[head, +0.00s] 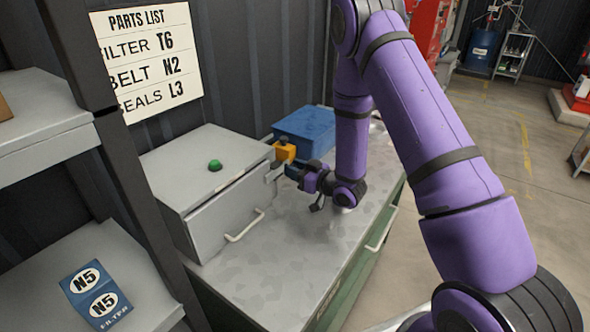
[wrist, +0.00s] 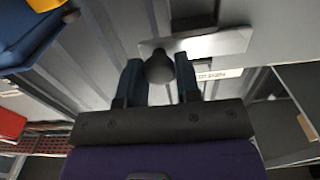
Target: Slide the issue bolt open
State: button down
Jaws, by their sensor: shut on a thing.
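The issue bolt appears in the wrist view as a bright metal plate (wrist: 215,43) on a grey face, with a dark rounded knob (wrist: 160,68). My gripper (wrist: 160,78) has one finger on each side of this knob and is shut on it. In the head view my gripper (head: 302,178) is at the right side of a grey metal box (head: 228,210). A small pale bracket (head: 275,172) shows at that side of the box. My gripper and wrist partly hide the spot, and the knob cannot be made out there.
The grey box has a green button (head: 215,165) on top and a pale handle (head: 245,227) in front. The bench top (head: 290,265) in front is clear. A shelf (head: 110,285) stands at left.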

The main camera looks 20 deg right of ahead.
jog(key=shift+w+d, duration=0.65)
jog(key=shift+d, duration=0.25)
jog(key=shift+w+d, duration=0.65)
jog(key=shift+d, duration=0.25)
jog(key=c, duration=0.8)
grip_release()
jog(key=shift+r, duration=0.1)
